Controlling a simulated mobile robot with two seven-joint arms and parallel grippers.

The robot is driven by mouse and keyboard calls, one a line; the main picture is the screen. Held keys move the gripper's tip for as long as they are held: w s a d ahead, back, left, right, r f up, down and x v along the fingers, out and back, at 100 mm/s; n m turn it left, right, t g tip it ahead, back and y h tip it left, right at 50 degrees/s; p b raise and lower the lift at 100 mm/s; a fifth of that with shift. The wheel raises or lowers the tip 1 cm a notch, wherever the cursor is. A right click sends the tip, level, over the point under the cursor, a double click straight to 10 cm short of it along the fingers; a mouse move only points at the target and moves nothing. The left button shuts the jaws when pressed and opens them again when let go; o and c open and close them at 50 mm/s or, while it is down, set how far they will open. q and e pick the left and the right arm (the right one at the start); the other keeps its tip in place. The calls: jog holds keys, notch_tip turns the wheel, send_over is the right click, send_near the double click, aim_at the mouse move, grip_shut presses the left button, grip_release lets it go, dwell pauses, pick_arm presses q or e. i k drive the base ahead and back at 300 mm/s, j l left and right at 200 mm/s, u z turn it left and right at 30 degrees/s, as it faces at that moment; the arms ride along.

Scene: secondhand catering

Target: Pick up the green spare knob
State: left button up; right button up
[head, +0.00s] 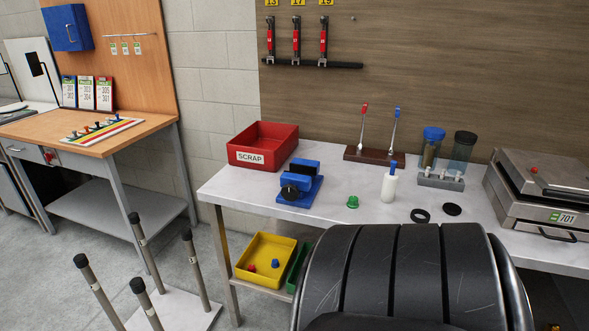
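The green spare knob (352,202) lies on the light grey worktop (240,187), near its front edge. It is small, with a wider base and a narrower top. It stands free between the blue clamp-like device (300,184) on its left and the white bottle with a blue cap (389,186) on its right. Nothing covers it. Neither of my grippers shows in the head view.
A large dark ribbed shape (420,275) blocks the lower foreground. Upright black-capped posts (149,300) stand lower left.

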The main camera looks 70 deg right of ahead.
aim_at(352, 204)
jog(key=j+z, duration=0.1)
jog(key=z, duration=0.4)
jog(key=i+j+z, duration=0.1)
jog(key=z, duration=0.35)
jog(key=j+z, duration=0.1)
jog(key=z, duration=0.4)
jog(key=j+z, duration=0.1)
jog(key=z, duration=0.4)
jog(key=j+z, duration=0.15)
jog(key=z, duration=0.3)
